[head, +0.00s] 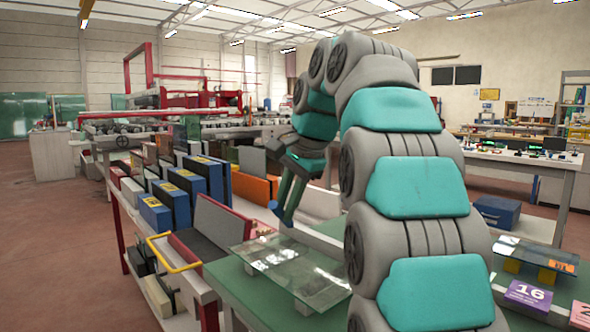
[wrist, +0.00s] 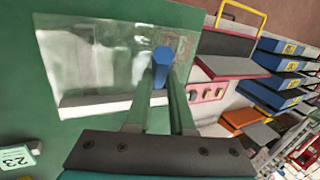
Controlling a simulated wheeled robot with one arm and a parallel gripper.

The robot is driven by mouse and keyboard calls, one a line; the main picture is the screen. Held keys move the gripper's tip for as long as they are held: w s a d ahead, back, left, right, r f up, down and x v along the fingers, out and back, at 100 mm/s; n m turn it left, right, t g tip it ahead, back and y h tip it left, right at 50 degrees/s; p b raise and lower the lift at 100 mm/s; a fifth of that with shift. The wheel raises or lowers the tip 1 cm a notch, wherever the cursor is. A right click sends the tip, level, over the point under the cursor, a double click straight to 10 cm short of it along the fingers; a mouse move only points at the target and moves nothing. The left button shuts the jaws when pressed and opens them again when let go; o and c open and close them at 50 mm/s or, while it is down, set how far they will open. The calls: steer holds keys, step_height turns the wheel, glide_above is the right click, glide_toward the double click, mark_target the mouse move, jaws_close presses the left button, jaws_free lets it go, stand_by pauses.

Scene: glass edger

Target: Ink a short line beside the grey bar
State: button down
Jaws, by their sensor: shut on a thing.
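The pale grey bar (wrist: 95,108) lies along one edge of the glass, left of the marker. The marker's tip is hidden, so I cannot tell whether it touches the glass. No inked line is visible.
A rack with blue boxes (head: 172,203) and a red-edged stand with a yellow handle (head: 174,257) borders the table at left. Number blocks, one purple marked 16 (head: 528,297), and another glass piece (head: 535,256) lie at right.

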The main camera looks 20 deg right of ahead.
steer(key=shift+s+d, duration=0.15)
steer(key=shift+s, duration=0.05)
steer(key=s+d+r+m+y, duration=0.1)
steer(key=s+d+r+m, duration=0.1)
steer(key=s, duration=0.3)
steer(key=shift+s+r+t+y, duration=0.2)
steer(key=shift+r+t+y, duration=0.1)
steer(key=shift+s+r+m, duration=0.2)
steer(key=shift+s+m, duration=0.1)
steer(key=shift+s, duration=0.05)
steer(key=shift+s+d+r+m+y, duration=0.15)
steer(key=shift+s+r, duration=0.15)
steer(key=shift+s, duration=0.25)
steer(key=shift+s+a+r+m+y, duration=0.1)
steer(key=shift+s+r+m, duration=0.15)
steer(key=shift+s, duration=0.25)
steer(key=shift+s+d+r+m+y, duration=0.1)
steer(key=shift+s+r, duration=0.25)
steer(key=shift+s, duration=0.2)
steer(key=shift+s+r+t, duration=0.1)
steer(key=shift+s+t, duration=0.1)
steer(key=shift+t, duration=0.1)
